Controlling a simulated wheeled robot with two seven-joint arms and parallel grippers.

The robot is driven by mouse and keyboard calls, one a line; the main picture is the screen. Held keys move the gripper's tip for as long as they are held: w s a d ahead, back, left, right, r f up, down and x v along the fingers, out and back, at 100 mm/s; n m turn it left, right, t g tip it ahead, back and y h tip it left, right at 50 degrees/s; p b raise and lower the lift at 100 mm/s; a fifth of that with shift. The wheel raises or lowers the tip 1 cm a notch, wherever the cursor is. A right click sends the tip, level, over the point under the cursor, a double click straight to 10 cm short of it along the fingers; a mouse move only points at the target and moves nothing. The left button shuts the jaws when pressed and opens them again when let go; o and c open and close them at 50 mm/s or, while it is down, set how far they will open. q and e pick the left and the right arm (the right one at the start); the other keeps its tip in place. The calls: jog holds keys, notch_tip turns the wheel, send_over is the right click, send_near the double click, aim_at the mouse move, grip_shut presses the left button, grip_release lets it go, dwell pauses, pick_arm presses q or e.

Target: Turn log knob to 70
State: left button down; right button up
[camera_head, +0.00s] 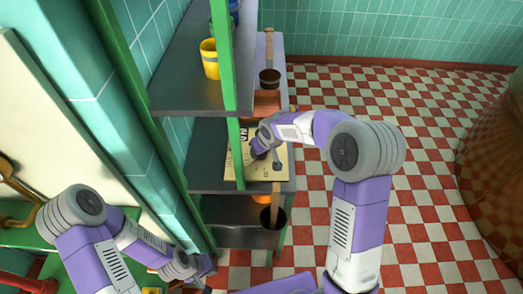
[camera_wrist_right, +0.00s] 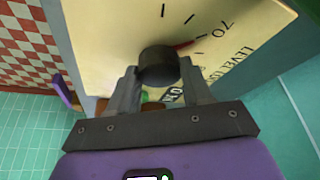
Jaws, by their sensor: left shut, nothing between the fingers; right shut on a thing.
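A black round knob (camera_wrist_right: 158,66) sits on a cream dial panel (camera_wrist_right: 105,40) in the right wrist view. My right gripper (camera_wrist_right: 157,78) is shut on the knob, one finger on each side. A red pointer line runs from the knob toward the printed 70 (camera_wrist_right: 222,30), at or very near its tick. In the head view the panel (camera_head: 235,170) lies on a shelf, and my right gripper (camera_head: 262,150) reaches it from the right, hiding the knob. My left gripper (camera_head: 207,286) is shut and empty at the bottom, away from the panel.
The grey shelf rack (camera_head: 185,85) with green posts holds a yellow cup (camera_head: 209,59) above and dark pots with wooden handles. A large copper vessel (camera_head: 490,155) stands at the right edge. The checkered floor (camera_head: 420,130) between is clear.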

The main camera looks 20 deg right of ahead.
jog(key=o, duration=1)
jog(key=shift+o, duration=0.2)
jog(key=p+v, duration=0.1)
jog(key=v, duration=0.6)
jog(key=shift+r, duration=0.25)
jog(key=shift+s, duration=0.1)
